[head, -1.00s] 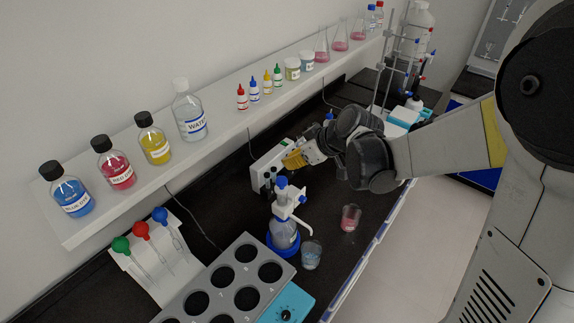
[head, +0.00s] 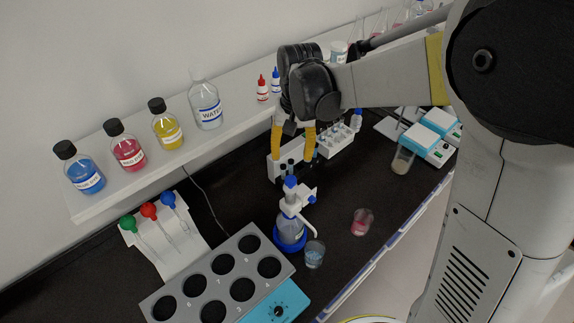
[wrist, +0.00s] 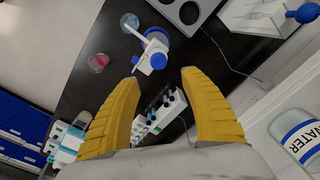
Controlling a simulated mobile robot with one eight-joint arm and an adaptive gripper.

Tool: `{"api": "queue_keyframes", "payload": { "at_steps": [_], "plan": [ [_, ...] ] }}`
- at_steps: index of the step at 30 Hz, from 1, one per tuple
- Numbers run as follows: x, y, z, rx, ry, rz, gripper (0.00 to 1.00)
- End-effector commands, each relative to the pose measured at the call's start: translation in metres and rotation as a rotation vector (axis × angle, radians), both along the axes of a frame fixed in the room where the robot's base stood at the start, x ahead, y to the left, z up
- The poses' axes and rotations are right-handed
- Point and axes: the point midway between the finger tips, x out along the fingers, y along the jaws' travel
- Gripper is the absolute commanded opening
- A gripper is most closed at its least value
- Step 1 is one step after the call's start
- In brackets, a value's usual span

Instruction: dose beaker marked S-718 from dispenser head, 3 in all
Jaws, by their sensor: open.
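The bottle-top dispenser (head: 291,215), with blue cap and blue base ring, stands on the dark bench; it also shows in the wrist view (wrist: 152,55). A beaker with pale blue contents (head: 314,254) stands beside it, near the spout side, and shows in the wrist view (wrist: 130,22). A beaker with red contents (head: 362,221) stands apart to the right, also in the wrist view (wrist: 98,62). I cannot read S-718 on any beaker. My gripper (head: 292,155) is open and empty, yellow fingers pointing down, above the bench behind the dispenser; its fingers frame the wrist view (wrist: 161,78).
A white rack with dark-topped vials (head: 290,167) lies below my gripper. The shelf (head: 235,125) with dye and water bottles runs behind. A grey block with round wells (head: 222,275) is at front left. A beaker with tan contents (head: 403,158) stands by the balances at right.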

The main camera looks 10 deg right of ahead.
Motion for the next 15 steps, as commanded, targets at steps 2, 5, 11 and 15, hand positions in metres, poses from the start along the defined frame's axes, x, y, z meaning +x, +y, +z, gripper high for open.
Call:
{"api": "queue_keyframes", "payload": {
  "at_steps": [2, 5, 11, 15],
  "plan": [
    [-0.001, 0.001, 0.001, -0.031, 0.017, -0.051, 0.53],
    [-0.001, 0.000, -0.005, -0.045, 0.023, -0.078, 0.53],
    [0.000, 0.000, -0.039, -0.043, 0.022, -0.078, 0.53],
    [0.000, 0.000, -0.068, -0.042, 0.021, -0.077, 0.53]
  ]
}}
